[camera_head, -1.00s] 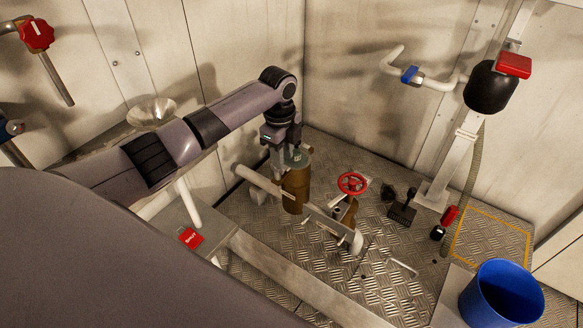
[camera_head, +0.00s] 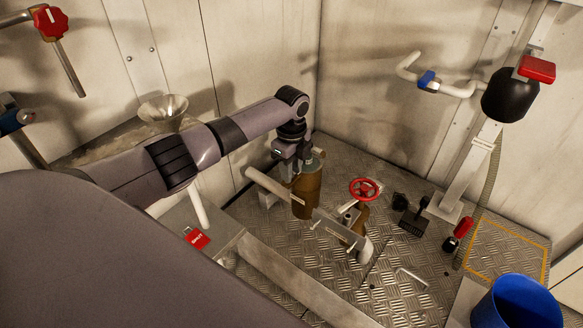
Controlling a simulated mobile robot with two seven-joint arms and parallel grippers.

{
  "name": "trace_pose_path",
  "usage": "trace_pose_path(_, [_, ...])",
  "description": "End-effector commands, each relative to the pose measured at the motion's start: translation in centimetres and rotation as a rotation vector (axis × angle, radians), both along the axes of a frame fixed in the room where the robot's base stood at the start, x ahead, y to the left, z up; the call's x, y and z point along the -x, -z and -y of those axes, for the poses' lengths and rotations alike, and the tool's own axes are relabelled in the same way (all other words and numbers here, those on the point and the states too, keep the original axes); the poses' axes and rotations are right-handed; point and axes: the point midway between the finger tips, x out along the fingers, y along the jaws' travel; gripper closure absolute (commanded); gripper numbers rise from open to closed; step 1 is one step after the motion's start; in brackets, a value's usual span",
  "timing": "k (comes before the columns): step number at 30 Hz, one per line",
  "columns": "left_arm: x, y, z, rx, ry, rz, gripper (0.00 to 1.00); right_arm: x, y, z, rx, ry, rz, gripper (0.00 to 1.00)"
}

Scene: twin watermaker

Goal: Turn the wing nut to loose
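My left arm reaches in from the left, and its gripper (camera_head: 291,176) points down at the top of a brown cylindrical housing (camera_head: 307,192) on the floor pipework. The gripper's fingers are small and partly hidden by the wrist, so I cannot tell whether they are open or shut, or whether they touch anything. No wing nut can be made out; the area at the housing's top is partly covered by my gripper. My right gripper is not in view.
A red handwheel valve (camera_head: 365,189) stands right of the housing, beside a pale pipe (camera_head: 359,246). A blue bucket (camera_head: 518,304) is at the lower right. A metal funnel (camera_head: 163,108) and a red card (camera_head: 197,238) are at the left. Patterned floor plate lies open in the middle right.

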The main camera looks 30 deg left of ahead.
Motion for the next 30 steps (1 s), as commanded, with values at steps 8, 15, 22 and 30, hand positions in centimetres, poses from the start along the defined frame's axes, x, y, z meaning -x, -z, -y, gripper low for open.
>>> trace_pose_path(8, [0.0,0.0,0.0,0.000,0.000,-0.001,1.00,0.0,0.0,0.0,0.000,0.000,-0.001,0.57])
trace_pose_path(15, [0.0,-0.1,0.1,0.002,-0.027,-0.002,1.00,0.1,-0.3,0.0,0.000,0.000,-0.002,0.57])
trace_pose_path(22, [-0.1,-0.3,0.1,0.003,-0.141,-0.003,1.00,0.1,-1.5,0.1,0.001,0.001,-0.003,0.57])
trace_pose_path(30, [-0.4,-0.3,0.1,0.003,-0.376,-0.004,1.00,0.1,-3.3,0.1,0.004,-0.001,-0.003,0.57])
